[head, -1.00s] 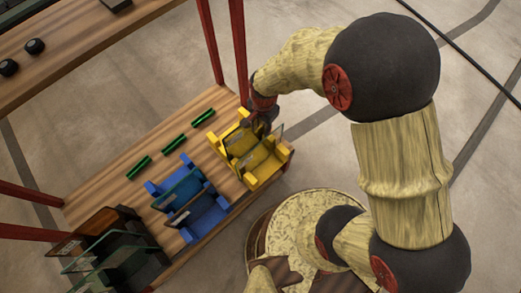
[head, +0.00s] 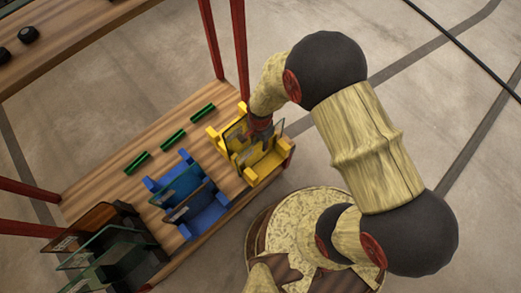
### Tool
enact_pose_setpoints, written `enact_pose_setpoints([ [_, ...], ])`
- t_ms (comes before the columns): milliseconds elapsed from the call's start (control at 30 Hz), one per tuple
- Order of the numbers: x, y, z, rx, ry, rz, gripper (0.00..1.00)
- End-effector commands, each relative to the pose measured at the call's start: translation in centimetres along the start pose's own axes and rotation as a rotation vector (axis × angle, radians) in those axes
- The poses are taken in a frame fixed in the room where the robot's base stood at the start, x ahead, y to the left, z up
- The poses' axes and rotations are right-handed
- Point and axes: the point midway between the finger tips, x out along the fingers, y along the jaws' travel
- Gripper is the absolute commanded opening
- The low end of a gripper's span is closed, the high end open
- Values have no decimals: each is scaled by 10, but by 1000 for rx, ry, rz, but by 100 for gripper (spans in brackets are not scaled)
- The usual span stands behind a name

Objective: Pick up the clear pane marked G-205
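Several glass panes stand in racks on the wooden table; no G-205 marking is legible from here. The yellow rack (head: 266,172) at the table's right end holds clear-looking panes (head: 237,133). My gripper (head: 262,140) is down at this rack, among its panes. The fingers are small and dark and partly hidden by my wrist, so I cannot tell whether they are open or touch a pane. The blue rack (head: 206,219) holds panes (head: 182,184) to the left of the yellow one. Darker, larger panes (head: 92,245) stand in a dark rack at the lower left.
Three green bars (head: 173,139) lie in a row behind the racks on the table (head: 105,181). Red posts (head: 240,50) rise behind the yellow rack. Another wooden surface (head: 75,28) with dark round items (head: 29,35) is at upper left. Open floor lies right.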

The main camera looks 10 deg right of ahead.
Motion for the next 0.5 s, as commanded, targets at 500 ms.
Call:
enact_pose_setpoints([
  [500,-1,-1,0,0,0,-2,5],
])
